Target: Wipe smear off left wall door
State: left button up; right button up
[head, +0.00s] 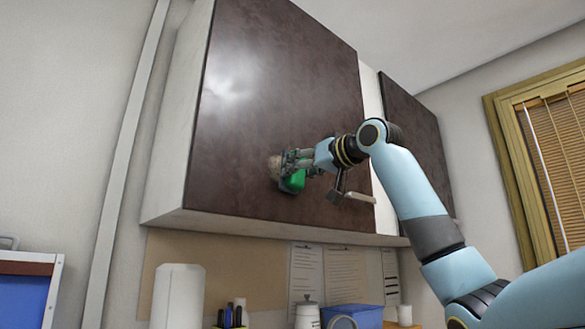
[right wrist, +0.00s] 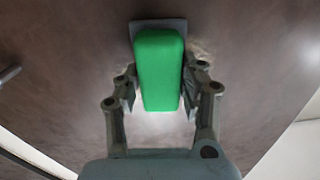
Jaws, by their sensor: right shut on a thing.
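The left wall door (head: 275,90) is a dark brown cabinet front, and it fills most of the right wrist view (right wrist: 60,45). A pale tan smear (head: 274,168) shows on its lower part, just left of my right gripper. My right gripper (head: 296,172) is shut on a green wiper (head: 293,182). In the right wrist view the green wiper (right wrist: 159,70) sits between the fingers, with a grey pad edge at its far end, close against the door. Faint pale marks show beside it. Whether the pad touches is hard to tell. My left gripper is not in view.
A pale bar handle (head: 360,198) sticks out at the door's lower right, near my right wrist. A second dark door (head: 420,140) is to the right. Below are a white cylinder (head: 178,295), a blue box (head: 352,314) and papers (head: 345,272).

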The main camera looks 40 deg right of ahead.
aim_at(275, 156)
jog(key=shift+d+r+p, duration=0.85)
jog(key=shift+d+p, duration=0.2)
jog(key=shift+d, duration=2)
jog(key=shift+a+p, duration=1.2)
jog(key=shift+a, duration=2.7)
jog(key=shift+s+a, duration=0.15)
jog(key=shift+a, duration=0.95)
jog(key=shift+s+a, duration=0.1)
jog(key=shift+a, duration=1)
jog(key=shift+d+r, duration=0.15)
jog(key=shift+r, duration=0.7)
jog(key=shift+d, duration=0.85)
jog(key=shift+w+d+f+b, duration=0.15)
jog(key=shift+d+b, duration=0.15)
jog(key=shift+d, duration=0.85)
jog(key=shift+w+d, duration=0.1)
jog(key=shift+d, duration=0.7)
jog(key=d, duration=0.6)
jog(key=shift+w+d, duration=0.15)
jog(key=shift+w, duration=0.05)
